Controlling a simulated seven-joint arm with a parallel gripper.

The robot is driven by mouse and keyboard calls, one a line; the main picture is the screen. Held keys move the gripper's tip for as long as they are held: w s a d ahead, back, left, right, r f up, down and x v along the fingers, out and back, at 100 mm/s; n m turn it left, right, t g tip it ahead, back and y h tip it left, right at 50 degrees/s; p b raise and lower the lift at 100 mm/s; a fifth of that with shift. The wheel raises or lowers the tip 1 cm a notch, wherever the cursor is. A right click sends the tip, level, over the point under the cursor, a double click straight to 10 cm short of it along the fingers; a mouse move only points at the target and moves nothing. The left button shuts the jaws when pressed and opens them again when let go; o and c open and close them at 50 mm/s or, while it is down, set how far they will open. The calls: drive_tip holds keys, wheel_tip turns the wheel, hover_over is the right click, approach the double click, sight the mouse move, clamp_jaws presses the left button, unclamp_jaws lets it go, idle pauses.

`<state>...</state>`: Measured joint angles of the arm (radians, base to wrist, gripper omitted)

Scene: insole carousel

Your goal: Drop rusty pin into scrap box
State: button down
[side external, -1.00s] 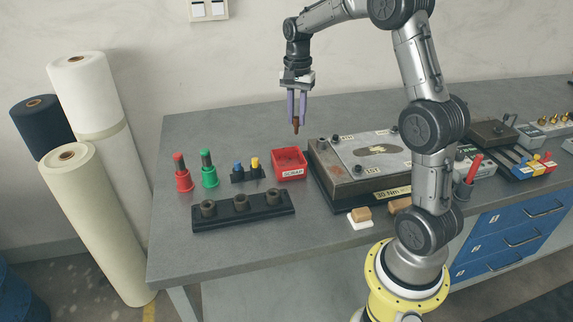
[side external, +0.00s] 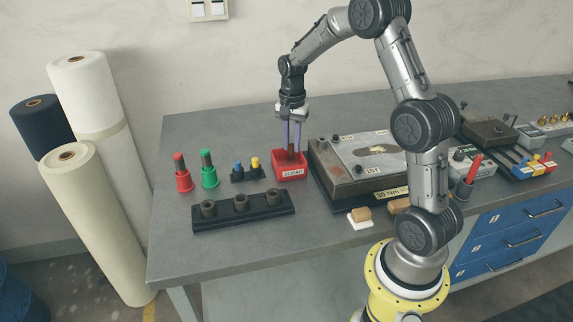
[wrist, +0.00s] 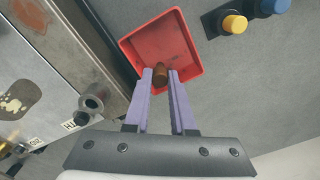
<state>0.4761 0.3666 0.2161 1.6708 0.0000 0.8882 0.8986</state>
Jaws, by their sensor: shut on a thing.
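The rusty pin (wrist: 160,73) is brown and short. My gripper (side external: 291,146) points straight down with its purple fingers shut on the pin. The red scrap box (side external: 290,174) stands on the table with a white label on its front. In the side external view the fingertips and pin are just above or within the box's opening; the exact height is hard to tell. In the wrist view the pin's end shows between the fingertips (wrist: 160,78), over the floor of the scrap box (wrist: 145,42), nearer its lower edge.
A metal fixture plate (side external: 365,160) stands close on the box's right.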

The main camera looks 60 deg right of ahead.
drive_tip(key=c, duration=0.7)
unclamp_jaws()
wheel_tip(320, 180, up, 14)
drive_tip(key=shift+f, duration=0.1)
drive_tip(key=shift+a, duration=0.1)
